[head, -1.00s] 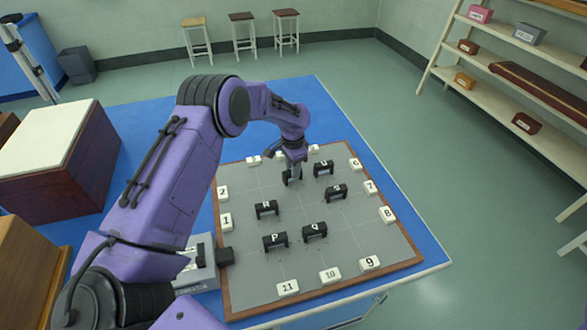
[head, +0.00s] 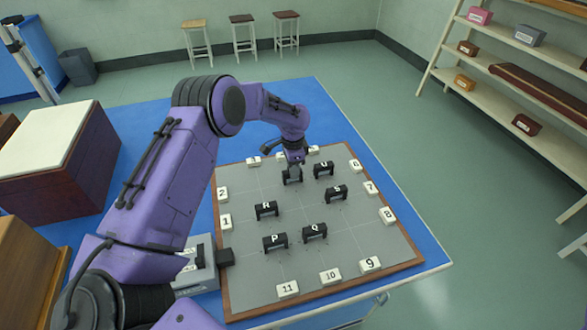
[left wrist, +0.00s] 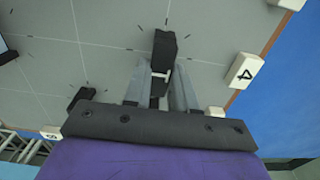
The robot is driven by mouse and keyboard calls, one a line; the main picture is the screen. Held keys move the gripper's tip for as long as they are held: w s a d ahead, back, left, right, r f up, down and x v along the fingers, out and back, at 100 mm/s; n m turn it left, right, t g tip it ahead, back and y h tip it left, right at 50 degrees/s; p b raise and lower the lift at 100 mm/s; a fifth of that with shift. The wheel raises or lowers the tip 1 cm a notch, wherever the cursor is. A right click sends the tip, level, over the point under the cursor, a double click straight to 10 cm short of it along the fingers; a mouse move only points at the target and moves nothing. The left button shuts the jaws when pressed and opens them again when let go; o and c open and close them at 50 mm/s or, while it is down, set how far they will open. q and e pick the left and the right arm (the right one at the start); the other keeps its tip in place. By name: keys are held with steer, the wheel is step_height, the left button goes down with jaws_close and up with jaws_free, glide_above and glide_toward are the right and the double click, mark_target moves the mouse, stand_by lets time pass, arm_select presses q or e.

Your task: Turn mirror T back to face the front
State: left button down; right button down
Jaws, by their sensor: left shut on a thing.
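Mirror T (head: 292,177) is a small black block on the grey board, at the far middle of the head view. My left gripper (head: 294,161) reaches down over it from above and is shut on it. In the left wrist view, mirror T (left wrist: 164,48) is between the two grey fingers of the gripper (left wrist: 160,75). Its letter is hidden by the gripper. In the head view its broad side appears roughly in line with the other mirrors. My right gripper is not in view.
Mirrors U (head: 324,170) and S (head: 336,193) stand close on the right. Mirrors R (head: 266,210), P (head: 275,242) and Q (head: 314,231) stand nearer. Numbered white blocks line the board (head: 345,248). A grey device (head: 197,272) sits at its left edge.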

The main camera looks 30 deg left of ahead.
arm_select(q)
steer(key=c, duration=1)
jaws_free()
steer(key=shift+w+a+r, duration=0.15)
steer(key=shift+a+r, duration=0.05)
steer(key=shift+r, duration=0.05)
steer(key=shift+c, duration=0.2)
steer(key=shift+o, duration=0.6)
steer(key=shift+s, duration=0.25)
steer(key=shift+d, duration=0.1)
step_height(320, 180, up, 10)
steer(key=b, duration=0.2)
steer(key=shift+r, duration=0.25)
